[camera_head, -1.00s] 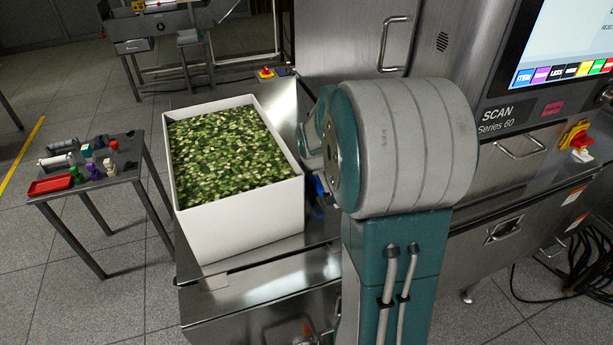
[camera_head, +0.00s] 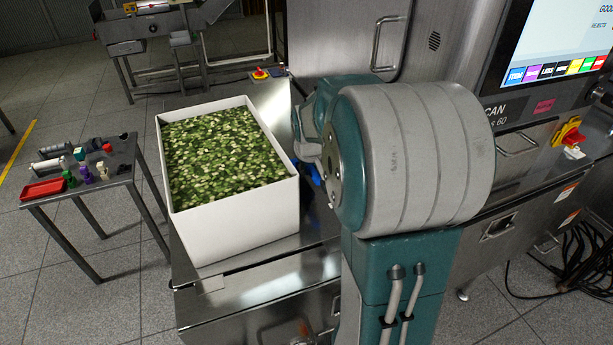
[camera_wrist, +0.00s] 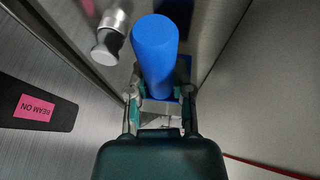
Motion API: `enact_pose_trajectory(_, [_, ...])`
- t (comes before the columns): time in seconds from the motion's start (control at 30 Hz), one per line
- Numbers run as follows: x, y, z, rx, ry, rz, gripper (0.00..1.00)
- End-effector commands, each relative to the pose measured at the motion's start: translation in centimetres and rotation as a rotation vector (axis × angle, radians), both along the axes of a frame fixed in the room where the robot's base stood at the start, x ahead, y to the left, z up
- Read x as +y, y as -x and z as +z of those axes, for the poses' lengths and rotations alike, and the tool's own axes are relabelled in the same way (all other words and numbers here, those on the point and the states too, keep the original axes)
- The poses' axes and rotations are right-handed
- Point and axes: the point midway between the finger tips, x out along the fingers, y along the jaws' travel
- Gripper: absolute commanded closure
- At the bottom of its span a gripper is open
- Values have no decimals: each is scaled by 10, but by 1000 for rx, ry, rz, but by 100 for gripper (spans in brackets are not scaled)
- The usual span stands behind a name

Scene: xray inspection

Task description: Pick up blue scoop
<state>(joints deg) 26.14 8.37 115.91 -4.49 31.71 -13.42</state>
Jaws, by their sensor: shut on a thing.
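The blue scoop (camera_wrist: 155,55) shows in the wrist view as a blue rounded cylinder with a flatter blue part behind it. My gripper (camera_wrist: 160,98) has its two fingers on either side of the blue piece and is shut on it. In the head view, only a small blue patch of the scoop (camera_head: 308,178) shows between the white bin and my arm.
A white bin (camera_head: 235,228) full of green and pale pieces stands on the steel conveyor (camera_head: 255,288), left of my arm. The steel scan machine (camera_head: 520,185) rises behind and right. A small table (camera_head: 120,178) with several small items stands at left.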

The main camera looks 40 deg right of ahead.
Motion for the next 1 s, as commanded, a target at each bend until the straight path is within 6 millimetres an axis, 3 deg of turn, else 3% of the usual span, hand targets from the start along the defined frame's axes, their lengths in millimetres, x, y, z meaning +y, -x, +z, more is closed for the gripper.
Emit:
enact_pose_trajectory(0.23, [-26,40,56,-6,3,-7,100])
enact_pose_trajectory(0.53, [-60,98,83,-1,1,-7,100])
enact_pose_trajectory(0.7, [-69,113,91,1,1,-4,100])
enact_pose_trajectory(1.0, [-71,116,93,1,0,-1,100])
